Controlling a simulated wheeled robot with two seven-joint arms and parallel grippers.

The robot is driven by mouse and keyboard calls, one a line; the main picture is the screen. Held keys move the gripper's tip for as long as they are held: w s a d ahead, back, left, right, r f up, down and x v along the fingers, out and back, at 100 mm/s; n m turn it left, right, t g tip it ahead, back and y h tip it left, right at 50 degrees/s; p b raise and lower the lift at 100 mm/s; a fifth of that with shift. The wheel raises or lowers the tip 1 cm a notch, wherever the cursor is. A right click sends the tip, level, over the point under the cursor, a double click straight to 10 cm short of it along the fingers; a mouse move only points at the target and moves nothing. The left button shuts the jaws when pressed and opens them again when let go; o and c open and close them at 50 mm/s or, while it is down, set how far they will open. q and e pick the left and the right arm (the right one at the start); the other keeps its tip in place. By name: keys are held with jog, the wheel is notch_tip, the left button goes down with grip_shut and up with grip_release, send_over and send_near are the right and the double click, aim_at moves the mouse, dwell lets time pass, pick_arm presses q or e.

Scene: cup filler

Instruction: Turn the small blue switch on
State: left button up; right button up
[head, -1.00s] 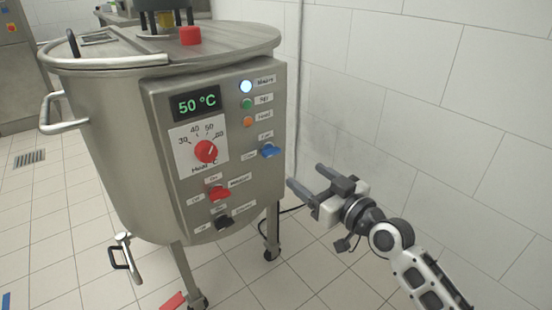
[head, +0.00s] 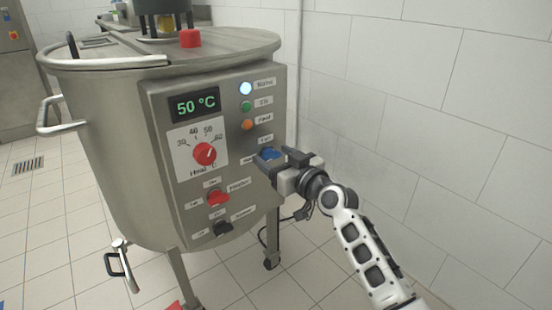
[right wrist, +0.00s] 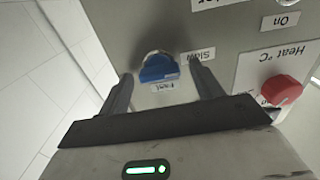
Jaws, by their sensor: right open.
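The small blue switch (head: 268,155) sits on the right side of the grey control panel (head: 165,135), below the indicator lights. In the right wrist view the blue switch (right wrist: 160,68) shows between the two fingers, with small labels beside it. My right gripper (head: 272,162) is open at the panel, with its fingers on either side of the switch. In the right wrist view the gripper (right wrist: 160,88) has its fingers apart with a gap to the switch on both sides. I cannot tell whether the fingertips touch the panel. My left gripper is out of view.
A red temperature knob (head: 204,154), a red switch (head: 217,197) and a black switch (head: 222,228) are on the same panel. The display (head: 195,106) reads 50 °C. The steel tank (head: 110,150) stands on legs. A tiled wall (head: 430,130) is to the right.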

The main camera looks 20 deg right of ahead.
jog(key=c, duration=1)
